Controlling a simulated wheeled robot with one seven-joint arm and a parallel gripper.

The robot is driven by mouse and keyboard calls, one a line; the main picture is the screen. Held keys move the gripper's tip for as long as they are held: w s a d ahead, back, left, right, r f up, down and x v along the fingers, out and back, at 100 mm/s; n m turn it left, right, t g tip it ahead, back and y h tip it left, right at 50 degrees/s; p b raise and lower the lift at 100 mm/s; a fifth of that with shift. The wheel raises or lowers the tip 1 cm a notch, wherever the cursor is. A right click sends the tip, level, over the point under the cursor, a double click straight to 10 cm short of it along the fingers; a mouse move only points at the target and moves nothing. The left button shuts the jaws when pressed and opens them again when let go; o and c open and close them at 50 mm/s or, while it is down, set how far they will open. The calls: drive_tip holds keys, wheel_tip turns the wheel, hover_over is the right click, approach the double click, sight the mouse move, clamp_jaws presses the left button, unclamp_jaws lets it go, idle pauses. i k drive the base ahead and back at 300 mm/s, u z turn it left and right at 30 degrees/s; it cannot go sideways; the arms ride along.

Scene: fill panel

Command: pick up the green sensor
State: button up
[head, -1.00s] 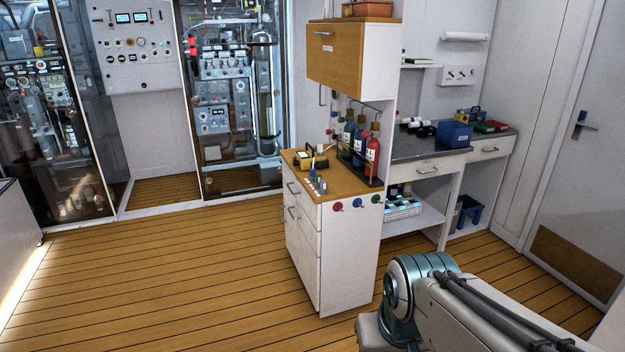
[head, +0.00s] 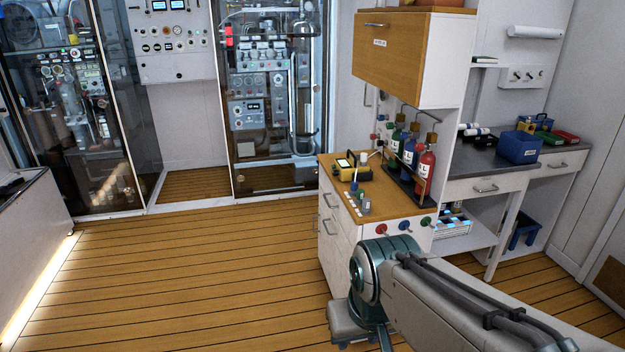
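Several small upright pieces (head: 360,197) stand in a short row on the wooden top of the white cabinet (head: 388,200), near its front left edge. They look bluish, greenish and grey. They are too small for me to tell for certain which one is the green sensor. My arm reaches in from the lower right, in front of the cabinet and covering its lower part.
A yellow and black device (head: 352,170) stands behind the small pieces. A rack with red (head: 426,170) and blue bottles is to their right. Red, blue and green knobs (head: 427,222) sit on the cabinet's side. Wooden floor (head: 200,270) to the left is clear.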

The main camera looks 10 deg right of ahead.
sight(361, 193)
drive_tip(key=u, duration=0.1)
drive_tip(key=i, duration=1.55)
drive_tip(key=z, duration=0.55)
drive_tip(key=i, duration=0.7)
drive_tip(key=z, duration=0.15)
